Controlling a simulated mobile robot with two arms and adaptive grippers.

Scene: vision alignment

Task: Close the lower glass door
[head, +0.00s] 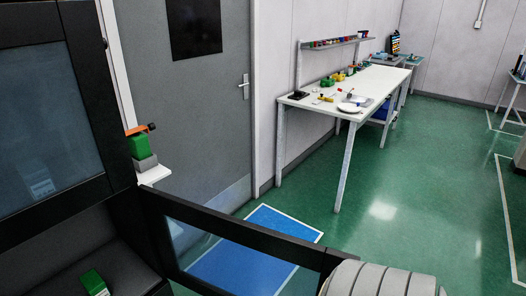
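The lower glass door (240,222) has a black frame and a clear pane. It stands open, swung out from the dark cabinet (118,200) and reaching right across the lower middle of the head view. The blue floor mat shows through its pane. The cabinet's lower compartment (121,268) is open to view at the bottom left. The upper glass door (45,120) looks shut. Neither of my grippers is in view. A pale ribbed rounded part, probably of my arm, covers the far end of the lower door at the bottom edge.
A green box (93,281) lies in the lower compartment. A green and orange item (140,144) stands on a small white ledge behind the cabinet. A grey room door (190,95) is beyond. A white workbench (350,88) with small items stands farther back. Green floor (420,170) is clear at right.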

